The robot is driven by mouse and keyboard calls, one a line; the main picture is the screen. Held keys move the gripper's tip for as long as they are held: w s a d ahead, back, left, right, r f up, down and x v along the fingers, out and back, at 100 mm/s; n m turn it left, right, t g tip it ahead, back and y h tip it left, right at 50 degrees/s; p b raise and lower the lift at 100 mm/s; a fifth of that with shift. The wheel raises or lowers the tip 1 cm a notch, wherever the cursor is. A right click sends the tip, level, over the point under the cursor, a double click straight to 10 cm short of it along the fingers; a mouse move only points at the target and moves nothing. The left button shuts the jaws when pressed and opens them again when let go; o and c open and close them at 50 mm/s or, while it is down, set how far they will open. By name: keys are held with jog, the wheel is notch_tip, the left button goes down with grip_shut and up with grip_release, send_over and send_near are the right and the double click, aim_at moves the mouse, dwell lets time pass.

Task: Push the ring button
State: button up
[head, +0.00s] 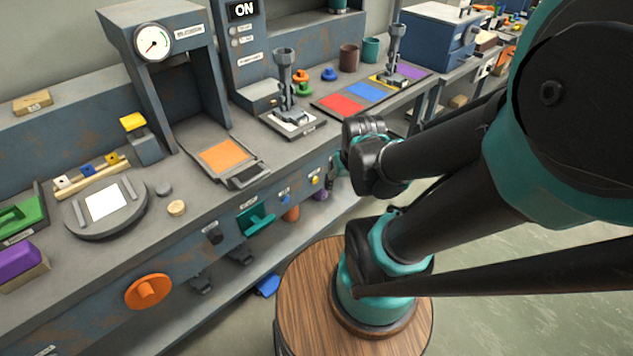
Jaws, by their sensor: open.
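I cannot tell for certain which control is the ring button. Small round buttons (235,42) sit under a lit "ON" display (242,10) on a tall grey panel (232,63); their labels are too small to read. A yellow-topped switch (133,122) stands on a grey block left of the dial press. My gripper (335,182) shows only in small part by the bench front, low beside my black wrist, which hides most of it. It is open and apart from the panel and the yellow switch.
A press frame with a white dial (154,42) stands over an orange plate (224,156). A round scale (105,205) and an orange knob (148,291) are on the left. Red and blue mats (341,105) lie at the back. A wooden round stool (300,290) stands before the bench.

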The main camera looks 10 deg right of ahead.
grip_shut()
dwell(1.4)
